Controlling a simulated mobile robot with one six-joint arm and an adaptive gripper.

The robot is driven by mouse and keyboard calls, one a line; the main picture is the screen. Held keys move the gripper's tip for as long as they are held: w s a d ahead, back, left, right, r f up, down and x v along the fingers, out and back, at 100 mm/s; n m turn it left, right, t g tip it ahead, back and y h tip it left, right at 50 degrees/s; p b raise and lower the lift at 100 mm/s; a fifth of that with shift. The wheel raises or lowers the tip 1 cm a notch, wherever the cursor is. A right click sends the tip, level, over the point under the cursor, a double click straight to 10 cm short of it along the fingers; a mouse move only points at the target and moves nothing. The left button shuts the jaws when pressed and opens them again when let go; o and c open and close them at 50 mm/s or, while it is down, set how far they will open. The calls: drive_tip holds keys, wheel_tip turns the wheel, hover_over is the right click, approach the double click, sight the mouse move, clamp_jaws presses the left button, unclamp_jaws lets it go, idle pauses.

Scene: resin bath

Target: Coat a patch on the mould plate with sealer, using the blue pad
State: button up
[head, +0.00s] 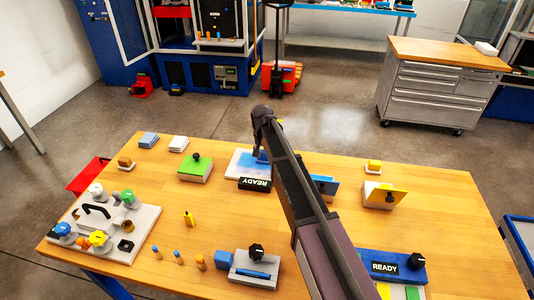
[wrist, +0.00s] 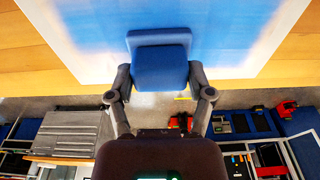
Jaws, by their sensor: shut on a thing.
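The mould plate (head: 236,166) is a white flat plate at the middle back of the table. A blue coated patch (wrist: 230,22) covers much of it, with soft, fading edges and white margins. My gripper (wrist: 160,78) is shut on the blue pad (wrist: 160,72), one finger at each side. The pad is over the patch close to one edge of the plate; whether it touches the surface I cannot tell. In the head view my gripper (head: 259,151) points down at the plate, and my arm hides part of the plate's right side.
A READY sign (head: 255,184) stands at the plate's near edge. A green block with a black knob (head: 195,168) is left of it. A blue panel (head: 325,185) is partly behind my arm. A grey fixture with coloured knobs (head: 145,215) fills the left side.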

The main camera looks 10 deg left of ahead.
drive_tip(key=shift+a, duration=1.25)
drive_tip(key=shift+a, duration=0.2)
drive_tip(key=shift+w+a, duration=0.1)
drive_tip(key=shift+a, duration=1.55)
drive_tip(key=shift+a, duration=0.1)
drive_tip(key=shift+a, duration=1.7)
drive_tip(key=shift+s, duration=0.85)
